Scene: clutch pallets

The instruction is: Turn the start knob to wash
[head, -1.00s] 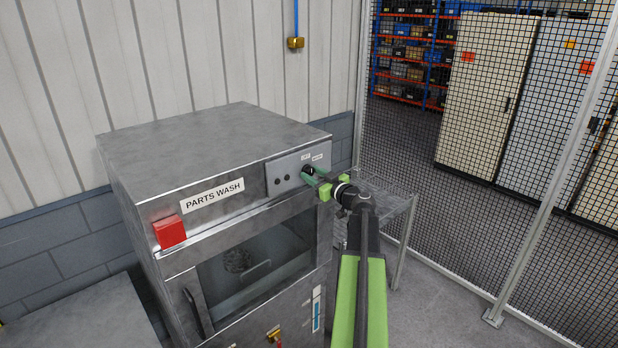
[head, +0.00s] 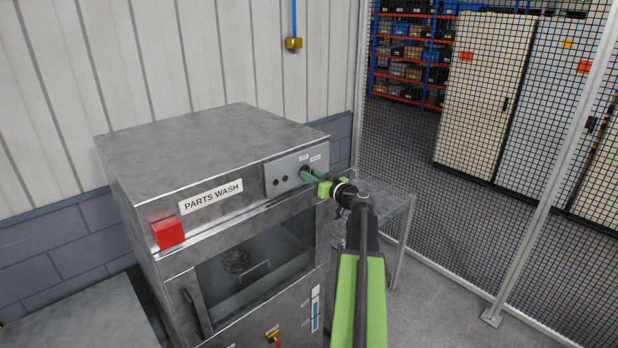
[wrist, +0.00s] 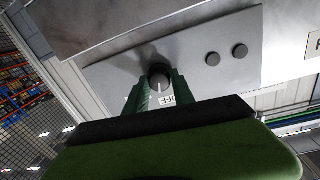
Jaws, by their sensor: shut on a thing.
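The start knob (wrist: 159,76) is a dark round knob with a pale pointer mark, on the grey control panel of the parts washer (head: 180,135). In the wrist view it sits between the two green fingers of my gripper (wrist: 160,86), which is shut on it. An "OFF" label shows beside it in the wrist view; the other label is mostly hidden by a finger. In the head view my gripper (head: 312,176) reaches the panel from the right, and its fingers hide most of the knob. Both small labels above it are too small to read there.
Two small dark buttons (head: 280,181) sit left of the knob. A red box (head: 168,232) is on the washer's left front corner. The washer door window (head: 256,262) is below the panel. A wire table (head: 385,205) and mesh fence (head: 480,150) stand on the right.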

